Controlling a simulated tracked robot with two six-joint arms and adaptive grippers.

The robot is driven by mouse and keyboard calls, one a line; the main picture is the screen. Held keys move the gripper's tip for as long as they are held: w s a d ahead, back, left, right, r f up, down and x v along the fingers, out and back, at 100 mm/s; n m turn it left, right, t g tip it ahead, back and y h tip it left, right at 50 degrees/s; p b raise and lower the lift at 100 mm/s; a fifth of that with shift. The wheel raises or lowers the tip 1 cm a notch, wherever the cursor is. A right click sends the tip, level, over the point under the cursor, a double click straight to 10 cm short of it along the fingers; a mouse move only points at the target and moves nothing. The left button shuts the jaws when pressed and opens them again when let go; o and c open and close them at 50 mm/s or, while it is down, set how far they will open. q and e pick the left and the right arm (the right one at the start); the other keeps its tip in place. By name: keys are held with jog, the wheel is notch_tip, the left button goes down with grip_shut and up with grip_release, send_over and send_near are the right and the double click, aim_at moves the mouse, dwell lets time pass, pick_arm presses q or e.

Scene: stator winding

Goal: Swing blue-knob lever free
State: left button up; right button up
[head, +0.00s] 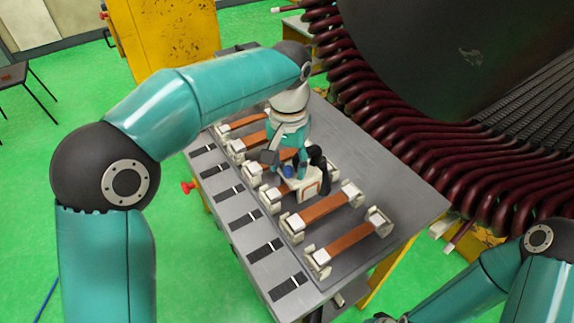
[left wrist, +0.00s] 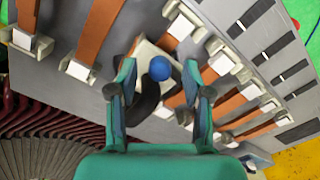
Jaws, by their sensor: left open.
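The blue knob (left wrist: 162,68) sits at the end of a black curved lever (left wrist: 147,98) in the left wrist view. The lever is on a whitish block (left wrist: 178,30) among the copper bars. In the head view the blue knob (head: 288,172) shows small beside the whitish block (head: 309,187). My left gripper (left wrist: 160,75) is open, its two fingers on either side of the knob and lever. I cannot tell whether a finger touches the knob. In the head view my left gripper (head: 291,168) hangs over the middle of the table. My right gripper cannot be made out.
Copper bars (head: 328,206) in white clamps lie across the grey table (head: 410,190). Black strips (head: 289,286) line its near edge. The large stator with dark red coils (head: 440,150) stands at the right. A yellow cabinet (head: 165,40) is behind.

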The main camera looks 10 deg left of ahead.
pick_arm(q)
jog(key=shift+f, duration=0.2)
grip_shut()
jog(key=shift+a, duration=0.1)
